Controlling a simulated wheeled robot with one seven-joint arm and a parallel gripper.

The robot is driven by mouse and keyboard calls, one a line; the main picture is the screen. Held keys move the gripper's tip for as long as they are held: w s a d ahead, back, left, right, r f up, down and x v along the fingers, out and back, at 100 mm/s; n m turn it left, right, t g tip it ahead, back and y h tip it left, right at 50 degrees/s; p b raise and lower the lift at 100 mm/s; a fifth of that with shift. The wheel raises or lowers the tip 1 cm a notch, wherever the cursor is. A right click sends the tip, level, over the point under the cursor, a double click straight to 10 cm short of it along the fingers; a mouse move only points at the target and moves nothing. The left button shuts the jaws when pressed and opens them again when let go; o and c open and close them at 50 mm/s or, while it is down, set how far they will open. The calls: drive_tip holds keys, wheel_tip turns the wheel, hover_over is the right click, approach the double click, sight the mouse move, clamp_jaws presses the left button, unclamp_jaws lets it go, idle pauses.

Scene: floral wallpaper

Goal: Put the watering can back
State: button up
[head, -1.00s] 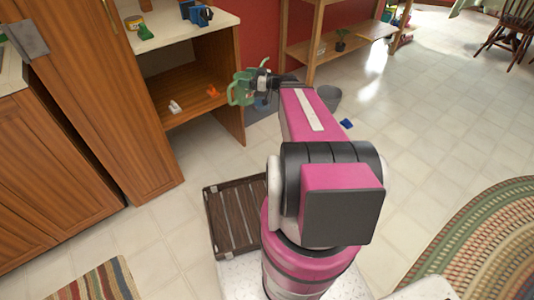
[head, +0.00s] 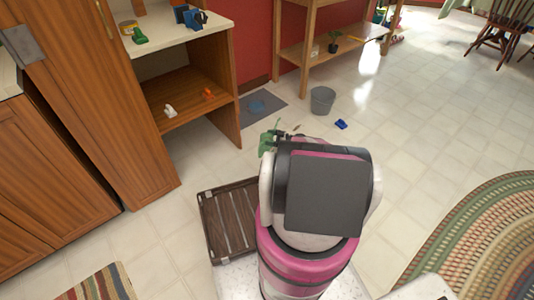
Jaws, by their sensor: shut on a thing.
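My gripper (head: 283,135) is mostly hidden behind my own arm in the head view. It is shut on a green watering can (head: 267,143), of which only a part shows to the left of the arm. The can is held in front of the open cabinet's right side panel, clear of the cabinet. The grip itself on the can is too small and covered to make out.
The wooden cabinet (head: 225,107) has an open shelf with a white item (head: 169,111) and an orange item (head: 208,94). A grey mat (head: 272,101), a grey bucket (head: 322,100) and a blue item (head: 341,124) lie beyond. A slatted brown crate (head: 205,215) is at left.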

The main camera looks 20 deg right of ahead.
drive_tip(key=shift+d+f, duration=0.15)
drive_tip(key=shift+f, duration=0.4)
drive_tip(key=shift+d+f, duration=0.15)
drive_tip(key=shift+f, duration=0.35)
drive_tip(key=w+d+f, duration=0.3)
drive_tip(key=w+f, duration=0.7)
drive_tip(key=shift+w+d+f, duration=0.35)
drive_tip(key=shift+w, duration=0.05)
drive_tip(key=shift+f, duration=0.15)
drive_tip(key=o, duration=1.6)
drive_tip(key=shift+c, duration=0.2)
